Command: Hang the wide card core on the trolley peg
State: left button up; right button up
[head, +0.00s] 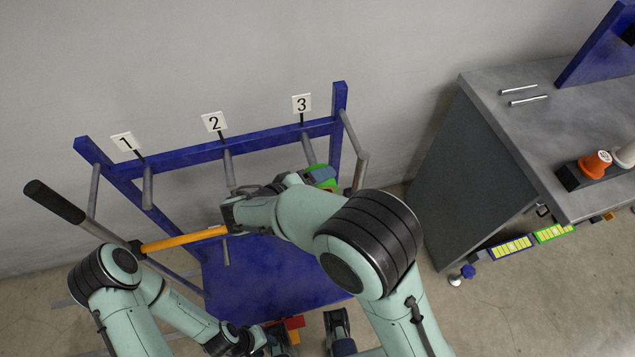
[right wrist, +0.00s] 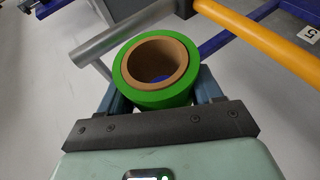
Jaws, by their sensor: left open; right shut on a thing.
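The wide card core (right wrist: 185,96) is a short green roll with a brown card ring and an open hole. In the right wrist view it sits between the fingers of my right gripper (right wrist: 158,97), which is shut on it. No peg shows in its hole. In the head view the core (head: 318,186) is partly hidden by my right gripper (head: 322,176), just below the peg under label 3 (head: 308,148). The blue trolley (head: 265,265) also has pegs under label 1 (head: 147,187) and label 2 (head: 229,168). My left gripper (head: 308,335) is open at the bottom edge.
A grey tube (right wrist: 125,35) passes close beside the core. An orange bar (head: 183,239) crosses the trolley's left part. A grey bench (head: 540,135) stands right, with rods and an orange-topped item (head: 594,163). Something red (head: 293,325) is by my left gripper.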

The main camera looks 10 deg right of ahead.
aim_at(307, 152)
jog(key=shift+w, duration=2.15)
jog(key=shift+w+a+p, duration=0.15)
jog(key=shift+w+p, duration=0.5)
jog(key=shift+w, duration=1.5)
jog(key=o, duration=1.1)
jog(key=v, duration=1.3)
jog(key=shift+a, duration=0.15)
